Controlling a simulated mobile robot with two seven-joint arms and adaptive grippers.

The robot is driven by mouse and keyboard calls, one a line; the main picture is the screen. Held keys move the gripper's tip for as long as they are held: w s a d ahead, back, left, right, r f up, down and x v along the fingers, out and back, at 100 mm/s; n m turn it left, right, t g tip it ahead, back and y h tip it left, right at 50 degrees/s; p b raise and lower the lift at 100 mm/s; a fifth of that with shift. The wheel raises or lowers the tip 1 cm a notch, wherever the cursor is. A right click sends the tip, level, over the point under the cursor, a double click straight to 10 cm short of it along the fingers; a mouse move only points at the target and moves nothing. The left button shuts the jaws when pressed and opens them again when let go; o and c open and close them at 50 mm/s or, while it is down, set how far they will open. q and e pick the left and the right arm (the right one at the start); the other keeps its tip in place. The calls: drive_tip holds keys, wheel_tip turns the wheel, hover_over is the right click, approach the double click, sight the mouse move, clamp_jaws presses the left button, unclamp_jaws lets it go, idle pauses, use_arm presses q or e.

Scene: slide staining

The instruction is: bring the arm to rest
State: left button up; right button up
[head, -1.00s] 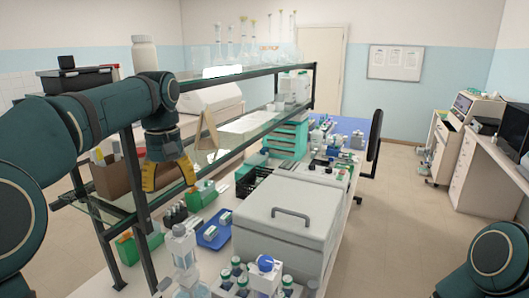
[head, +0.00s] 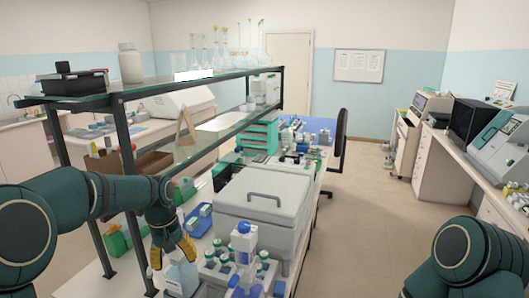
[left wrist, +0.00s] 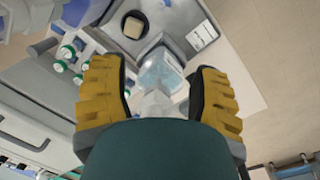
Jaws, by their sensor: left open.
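My left gripper (head: 172,254) has yellow fingers and points down over the near end of the bench, at the lower left of the head view. In the left wrist view the fingers (left wrist: 157,72) are spread apart. A clear bottle with bluish liquid (left wrist: 162,72) shows between and beyond them; I cannot tell whether they touch it. The same bottle seems to stand just below the gripper in the head view (head: 183,279). My right arm shows at the lower right of the head view, but its gripper is out of the picture.
A two-level glass shelf (head: 185,82) stands beside my left arm. A grey box with a handle (head: 262,208), green-capped bottles (head: 220,264) and a blue tray (head: 197,221) crowd the bench. The floor (head: 365,220) to the right is clear.

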use_arm(q)
drive_tip(key=s+d+f+h, duration=0.15)
drive_tip(key=s+f, duration=0.25)
drive_tip(key=f, duration=0.5)
drive_tip(key=s+d+f, duration=0.2)
drive_tip(key=s+f, duration=0.3)
drive_tip(key=f, duration=0.3)
drive_tip(key=s+d+f+h, duration=0.15)
drive_tip(key=s+f, duration=0.25)
drive_tip(key=f, duration=0.5)
drive_tip(key=s+d+f, duration=0.2)
drive_tip(key=s+f, duration=0.1)
drive_tip(key=s, duration=0.5)
drive_tip(key=s+d+f, duration=0.3)
drive_tip(key=s+f, duration=0.1)
drive_tip(key=s, duration=0.4)
drive_tip(key=w+d+f+m+t+b, duration=0.1)
drive_tip(key=w+f+b, duration=0.3)
drive_tip(key=b, duration=0.5)
drive_tip(key=shift+w+d+f+m+t+b, duration=0.2)
drive_tip(key=shift+w+d+m+t+b, duration=0.15)
drive_tip(key=shift+w+d+t, duration=0.4)
use_arm(e)
wheel_tip(320, 180, down, 10)
drive_tip(key=s, duration=0.1)
drive_tip(key=shift+s+a+f, duration=0.15)
drive_tip(key=shift+s+a, duration=0.1)
use_arm(q)
drive_tip(key=shift+w, duration=0.1)
